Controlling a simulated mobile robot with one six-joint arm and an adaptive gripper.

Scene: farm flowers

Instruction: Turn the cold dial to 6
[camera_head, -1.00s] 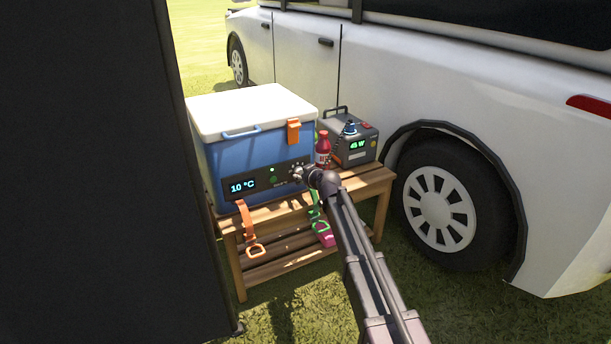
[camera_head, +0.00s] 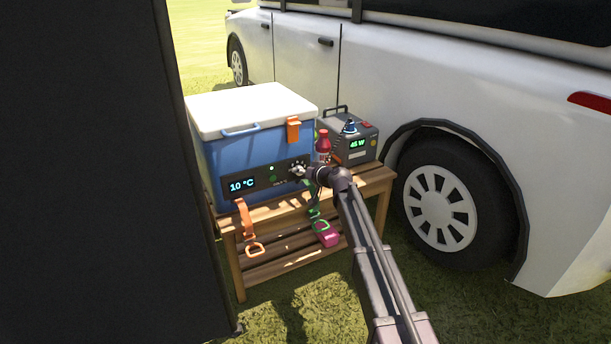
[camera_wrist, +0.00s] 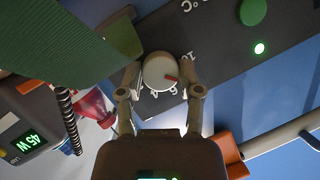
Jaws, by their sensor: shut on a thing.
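The cold dial (camera_wrist: 160,72) is a round pale knob with a red pointer mark, on the dark control panel (camera_head: 267,176) of the blue cooler (camera_head: 238,154). In the wrist view my gripper (camera_wrist: 161,80) has one finger on each side of the knob and is shut on it. Printed numbers ring the knob, partly hidden by the fingers; I cannot tell for sure which number the red mark points at. In the head view my gripper (camera_head: 300,171) is at the right part of the panel. The cooler's display reads 10 °C.
The cooler stands on a wooden bench (camera_head: 285,252). To its right are a red bottle (camera_head: 323,146) and a grey power unit (camera_head: 354,155) reading 45 W. Orange and green straps hang in front. A white vehicle (camera_head: 470,110) stands behind; a dark panel (camera_head: 90,170) fills the left.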

